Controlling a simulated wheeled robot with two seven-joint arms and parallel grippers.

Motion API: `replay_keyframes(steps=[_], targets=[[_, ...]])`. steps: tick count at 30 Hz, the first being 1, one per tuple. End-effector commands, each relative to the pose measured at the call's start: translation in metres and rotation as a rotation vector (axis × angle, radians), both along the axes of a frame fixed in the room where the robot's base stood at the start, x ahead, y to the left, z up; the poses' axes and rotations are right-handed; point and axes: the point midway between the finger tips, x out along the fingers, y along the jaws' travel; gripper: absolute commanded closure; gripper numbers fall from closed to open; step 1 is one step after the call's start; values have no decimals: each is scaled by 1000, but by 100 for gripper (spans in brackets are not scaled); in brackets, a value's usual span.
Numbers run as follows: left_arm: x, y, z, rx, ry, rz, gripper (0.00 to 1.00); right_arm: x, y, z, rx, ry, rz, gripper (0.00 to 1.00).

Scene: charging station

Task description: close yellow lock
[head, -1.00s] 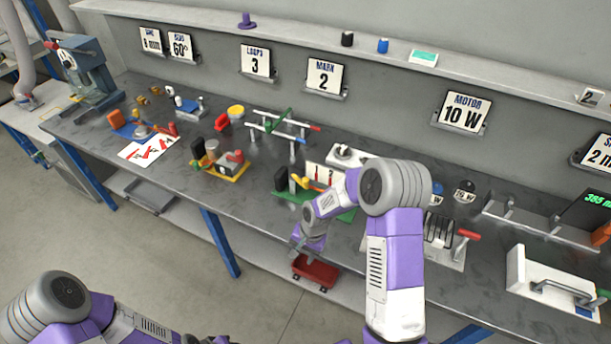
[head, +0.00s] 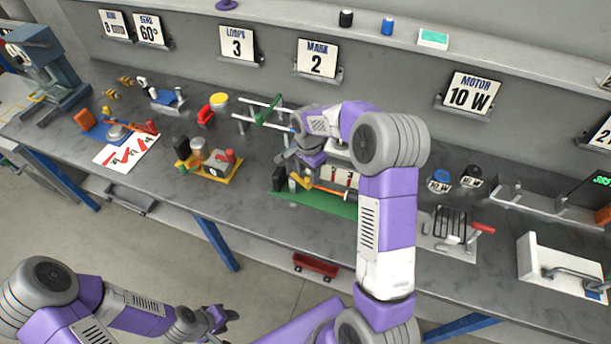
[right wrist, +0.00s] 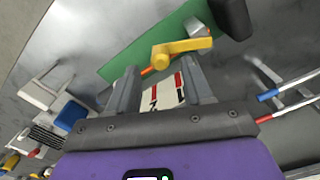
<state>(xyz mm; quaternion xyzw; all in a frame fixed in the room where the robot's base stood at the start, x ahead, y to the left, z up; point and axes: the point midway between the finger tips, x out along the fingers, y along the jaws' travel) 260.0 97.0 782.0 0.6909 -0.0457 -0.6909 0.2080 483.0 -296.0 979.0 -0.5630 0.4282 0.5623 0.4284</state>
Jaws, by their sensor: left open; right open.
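The yellow lock (head: 302,181) is a small yellow lever on a green base plate (head: 330,206), beside a black block (head: 279,178). In the right wrist view the yellow lock (right wrist: 178,51) lies just beyond my fingertips, with an orange bar partly behind it. My right gripper (head: 303,160) is open and hangs above the green base, close to the lock; its two fingers also show in the right wrist view (right wrist: 158,85) with nothing gripped. Whether it touches the lock I cannot tell. My left gripper (head: 222,315) is open and empty, low in front of the bench.
A yellow-based fixture (head: 208,172) stands left of the green base. A rack with rods (head: 262,113) is behind it. A panel with red marks (head: 340,178) is close by. A slotted fixture with a red handle (head: 450,232) stands to the right.

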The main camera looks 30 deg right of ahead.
Motion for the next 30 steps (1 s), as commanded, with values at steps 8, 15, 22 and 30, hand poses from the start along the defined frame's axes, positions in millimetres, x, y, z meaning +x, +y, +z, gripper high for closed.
replay_keyframes(steps=[8,15,22,30], targets=[[0,0,-3,0,-1,0,57,0,0,-38,0,2,0,50],[0,0,-3,0,-1,0,57,0,0,-44,0,0,1,50],[0,0,-3,0,-1,0,57,0,0,-43,0,0,1,66],[0,0,-3,0,-1,0,57,0,0,-43,0,0,1,100]])
